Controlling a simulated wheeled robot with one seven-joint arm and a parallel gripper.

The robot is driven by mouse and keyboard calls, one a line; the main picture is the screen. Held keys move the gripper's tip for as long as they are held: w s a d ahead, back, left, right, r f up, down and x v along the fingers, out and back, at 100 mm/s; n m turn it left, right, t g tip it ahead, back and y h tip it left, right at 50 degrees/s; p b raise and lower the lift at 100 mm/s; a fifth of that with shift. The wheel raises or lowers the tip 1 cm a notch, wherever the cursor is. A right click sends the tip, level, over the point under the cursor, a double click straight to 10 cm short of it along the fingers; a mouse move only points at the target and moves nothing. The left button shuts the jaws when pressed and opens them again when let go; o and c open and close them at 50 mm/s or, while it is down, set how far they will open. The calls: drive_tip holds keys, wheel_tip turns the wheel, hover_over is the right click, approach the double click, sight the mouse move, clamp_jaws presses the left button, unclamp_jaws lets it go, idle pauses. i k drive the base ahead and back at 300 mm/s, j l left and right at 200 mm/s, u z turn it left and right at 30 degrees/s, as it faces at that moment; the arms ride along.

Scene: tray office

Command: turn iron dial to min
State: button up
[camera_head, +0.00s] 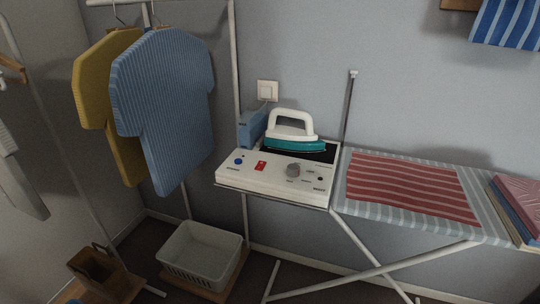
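The iron (293,132) has a white handle and a teal body. It rests on the dark plate at the back of a white base station (264,184). A grey round dial (293,169) is on the front panel of the station, right of a red switch (261,166). A blue button (239,160) is at the panel's left. The small labels around the dial are too small to read, so its setting cannot be told. My gripper is not in view.
The ironing board (353,206) with a red striped cloth (410,187) extends right; folded fabrics (520,200) lie at its end. A blue box (250,128) stands behind the station. Shirts (165,100) hang at left. A white basket (201,256) is below. Space before the dial looks clear.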

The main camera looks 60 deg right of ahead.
sight(292, 170)
drive_tip(key=i+l+z, duration=0.1)
drive_tip(key=l+z, duration=0.15)
drive_tip(key=i+l+z, duration=0.25)
drive_tip(key=l, duration=0.15)
drive_tip(key=l+z, duration=0.25)
drive_tip(key=i, duration=0.05)
